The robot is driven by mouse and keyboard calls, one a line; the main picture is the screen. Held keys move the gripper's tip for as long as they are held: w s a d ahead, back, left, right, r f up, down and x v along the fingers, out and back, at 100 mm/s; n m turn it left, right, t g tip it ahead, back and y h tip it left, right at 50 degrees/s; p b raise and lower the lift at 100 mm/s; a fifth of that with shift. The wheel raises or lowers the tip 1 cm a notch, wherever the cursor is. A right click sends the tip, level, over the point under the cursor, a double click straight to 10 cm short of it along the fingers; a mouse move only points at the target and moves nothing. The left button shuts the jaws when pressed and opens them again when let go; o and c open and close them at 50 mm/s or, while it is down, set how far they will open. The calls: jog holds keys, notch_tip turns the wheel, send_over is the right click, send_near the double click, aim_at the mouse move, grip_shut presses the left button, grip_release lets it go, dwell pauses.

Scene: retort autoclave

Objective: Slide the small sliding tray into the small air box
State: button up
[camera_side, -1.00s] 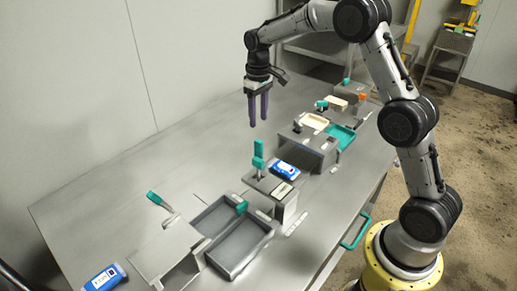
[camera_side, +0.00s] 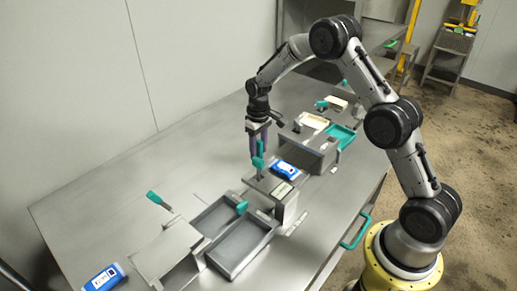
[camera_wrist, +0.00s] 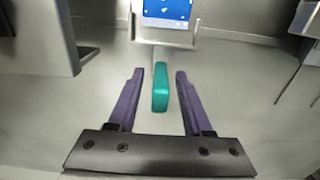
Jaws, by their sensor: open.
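My gripper (camera_side: 258,150) is low over the middle of the table with its two purple fingers apart and pointing down. A teal lever handle (camera_wrist: 160,87) lies between the open fingers in the wrist view, with a gap on each side. A grey open tray (camera_side: 240,250) sits beside the front-left grey box (camera_side: 165,248), which has a dark opening. I cannot tell which of these are the small tray and small air box.
A cream tray (camera_side: 314,121) lies behind. The table's left part is clear.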

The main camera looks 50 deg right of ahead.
grip_shut()
dwell(1.4)
